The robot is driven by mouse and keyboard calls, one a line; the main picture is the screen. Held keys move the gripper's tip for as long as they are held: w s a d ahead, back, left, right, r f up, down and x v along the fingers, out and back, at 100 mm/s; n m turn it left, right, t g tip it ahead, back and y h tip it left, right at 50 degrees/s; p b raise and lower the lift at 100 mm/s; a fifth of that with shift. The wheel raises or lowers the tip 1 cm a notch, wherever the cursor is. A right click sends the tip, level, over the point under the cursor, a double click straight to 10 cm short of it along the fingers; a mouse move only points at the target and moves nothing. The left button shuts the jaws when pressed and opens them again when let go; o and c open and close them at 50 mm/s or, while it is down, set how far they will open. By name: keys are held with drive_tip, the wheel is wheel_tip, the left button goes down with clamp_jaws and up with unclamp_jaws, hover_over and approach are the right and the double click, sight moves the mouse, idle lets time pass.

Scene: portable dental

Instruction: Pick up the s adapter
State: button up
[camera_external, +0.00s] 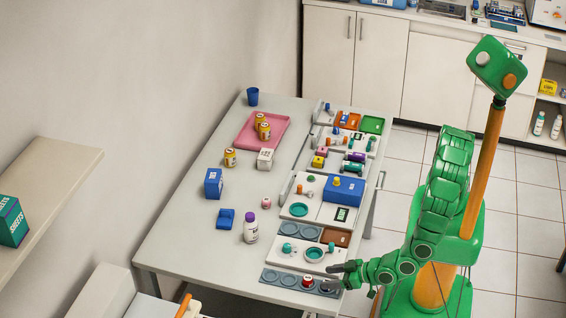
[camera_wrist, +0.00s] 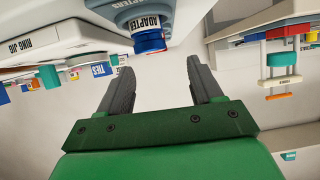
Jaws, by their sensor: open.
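My gripper (camera_external: 335,276) is open and empty at the near right edge of the table, beside a grey tray with round recesses (camera_external: 270,276). In the wrist view my gripper (camera_wrist: 160,66) shows two parted dark fingers. Ahead of them is a blue piece with a red edge (camera_wrist: 150,41), next to a white label reading "ADAPTER" (camera_wrist: 145,22). The fingers do not visibly touch it. Its size letter cannot be read. In the external view a small red-topped piece (camera_external: 307,282) sits on the grey tray, and a dark piece by my fingers is partly hidden.
A white tray with a teal dish (camera_external: 284,258) lies behind the grey tray. A white bottle with a purple cap (camera_external: 250,228) stands to the left. A blue bin (camera_external: 343,191) stands further back. In the wrist view a panel labelled "RING JIG" (camera_wrist: 40,32) is close on the left.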

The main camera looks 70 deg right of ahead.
sight(310, 278)
drive_tip(key=shift+s+d+f, duration=0.1)
drive_tip(key=shift+s+d, duration=0.05)
drive_tip(key=shift+s, duration=0.25)
drive_tip(key=shift+t, duration=0.3)
drive_tip(key=shift+x, duration=3.85)
drive_tip(key=shift+d, duration=0.15)
drive_tip(key=c, duration=1.1)
drive_tip(key=shift+c, duration=0.2)
wheel_tip(310, 278, up, 10)
